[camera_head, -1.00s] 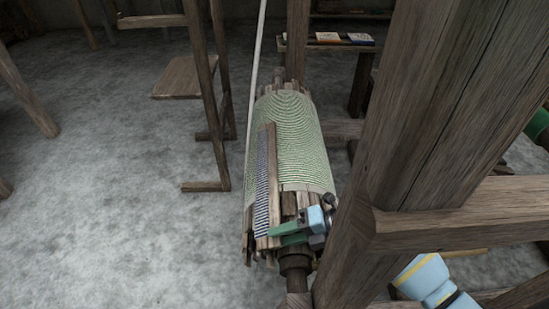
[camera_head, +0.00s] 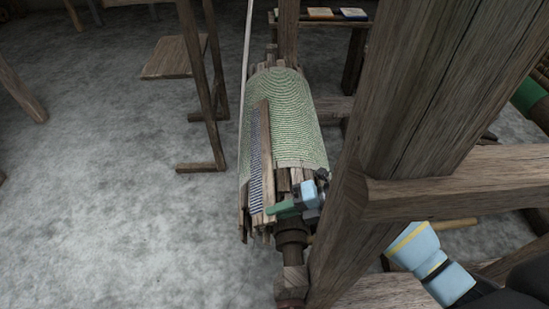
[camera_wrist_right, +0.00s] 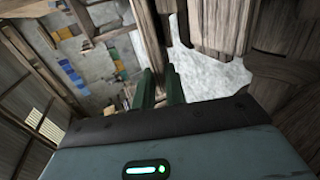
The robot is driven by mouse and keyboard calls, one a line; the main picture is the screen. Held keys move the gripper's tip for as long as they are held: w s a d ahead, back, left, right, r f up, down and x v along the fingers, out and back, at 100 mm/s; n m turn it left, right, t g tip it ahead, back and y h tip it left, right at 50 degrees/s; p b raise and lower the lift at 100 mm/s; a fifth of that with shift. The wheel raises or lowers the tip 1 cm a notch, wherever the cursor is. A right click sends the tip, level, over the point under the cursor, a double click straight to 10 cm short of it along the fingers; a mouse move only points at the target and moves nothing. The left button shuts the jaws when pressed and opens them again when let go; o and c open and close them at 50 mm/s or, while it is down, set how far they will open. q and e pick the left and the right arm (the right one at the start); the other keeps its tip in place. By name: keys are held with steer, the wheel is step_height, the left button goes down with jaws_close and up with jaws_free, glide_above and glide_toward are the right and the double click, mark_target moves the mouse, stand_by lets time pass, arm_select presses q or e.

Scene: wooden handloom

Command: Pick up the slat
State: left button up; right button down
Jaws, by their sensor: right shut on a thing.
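The slat (camera_head: 266,150) is a long, thin brown wooden strip. It lies lengthwise along the near left side of the warp roller (camera_head: 293,110), which is wrapped in green-and-white patterned cloth, beside a dark blue-and-white striped band (camera_head: 255,183). My right gripper (camera_head: 271,210) is at the slat's near end, with its green fingers shut on it. My left gripper is not in view.
A thick wooden loom post (camera_head: 415,100) stands just right of my right gripper, with a crossbeam (camera_head: 460,185) joining it. Several other wooden strips ring the roller's near end. A bench with books (camera_head: 335,14) is behind. The grey floor (camera_head: 100,220) at left is open.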

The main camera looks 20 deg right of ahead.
step_height(320, 180, up, 10)
steer(key=p, duration=0.3)
steer(key=shift+w+d+f, duration=0.15)
steer(key=shift+f, duration=0.05)
steer(key=shift+r, duration=0.1)
